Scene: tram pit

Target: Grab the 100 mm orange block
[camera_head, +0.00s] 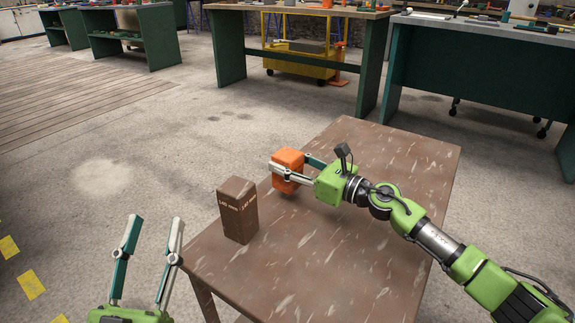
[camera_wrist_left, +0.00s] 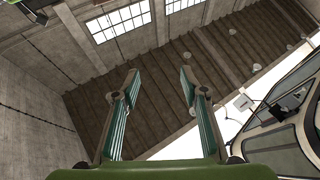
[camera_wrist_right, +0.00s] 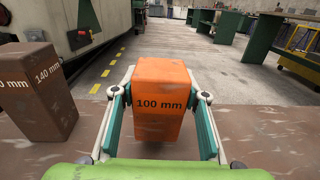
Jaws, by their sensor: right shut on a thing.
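The orange block (camera_head: 287,160) is near the far left edge of the brown table. In the right wrist view the orange block (camera_wrist_right: 160,92) reads "100 mm" and stands upright between the fingers. My right gripper (camera_head: 292,171) is shut on its sides, with a finger against each side. Whether the block's base touches the table is hard to tell. My left gripper (camera_head: 154,236) is open and empty, pointing up, left of the table. In the left wrist view its open fingers (camera_wrist_left: 160,85) frame only the ceiling and windows.
A brown block (camera_head: 238,212) stands at the table's left edge; it also shows in the right wrist view (camera_wrist_right: 38,95), marked 140 mm. The brown table (camera_head: 345,250) is otherwise clear. Green workbenches (camera_head: 300,45) and a yellow cart (camera_head: 305,62) stand behind, across open floor.

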